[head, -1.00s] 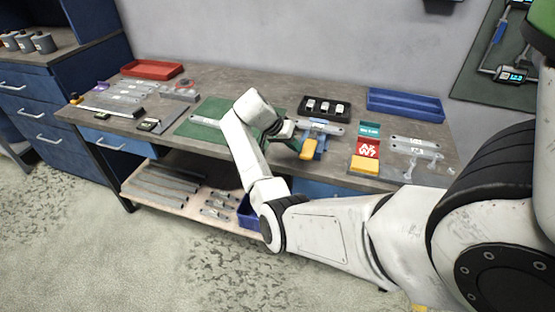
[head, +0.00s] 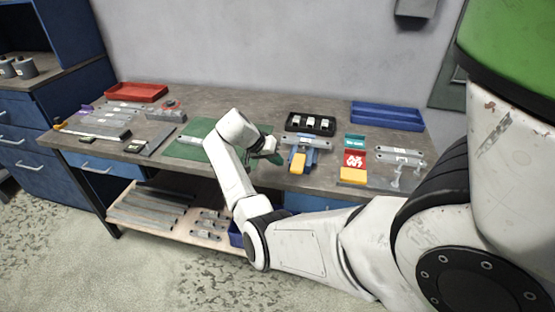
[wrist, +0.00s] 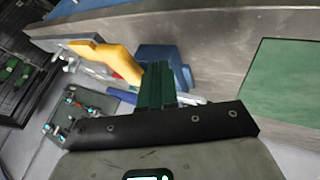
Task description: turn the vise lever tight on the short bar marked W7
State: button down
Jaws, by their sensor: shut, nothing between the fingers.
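A blue vise (head: 313,156) stands at the bench's front edge, with a short grey bar (head: 318,142) lying across it. No marking on that bar is readable. The vise's yellow lever (head: 298,161) hangs at the front. My gripper (head: 275,158) is just left of the vise, apart from the lever in the head view. In the wrist view my gripper's dark green fingers (wrist: 157,82) are together and empty. The yellow lever (wrist: 117,60) lies left of them, and the blue vise body (wrist: 168,62) is partly hidden behind them.
A green mat (head: 188,151) lies left under my arm. Right of the vise are a red card (head: 355,159) reading A2 W7, a yellow block (head: 352,175) and grey brackets (head: 400,151). A black tray (head: 311,124) and a blue tray (head: 387,116) stand behind.

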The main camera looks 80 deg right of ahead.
jog(key=w+b+v, duration=0.1)
jog(key=b+v, duration=0.1)
jog(key=v, duration=0.8)
jog(key=shift+w, duration=0.1)
jog(key=a+f+n+t, duration=0.2)
jog(key=a+f+n, duration=0.3)
jog(key=a+f, duration=0.4)
jog(key=a+f+n+t, duration=0.3)
jog(key=a+f+n, duration=0.3)
jog(key=a, duration=0.5)
jog(key=s+a+f+n+t+y, duration=0.1)
jog(key=s+a+n, duration=0.3)
jog(key=a, duration=0.6)
jog(key=s+a+f+n+t+y, duration=0.1)
jog(key=s+a+f+n+y, duration=0.2)
jog(key=s+a, duration=0.3)
jog(key=a, duration=0.3)
jog(key=shift+a+n, duration=0.4)
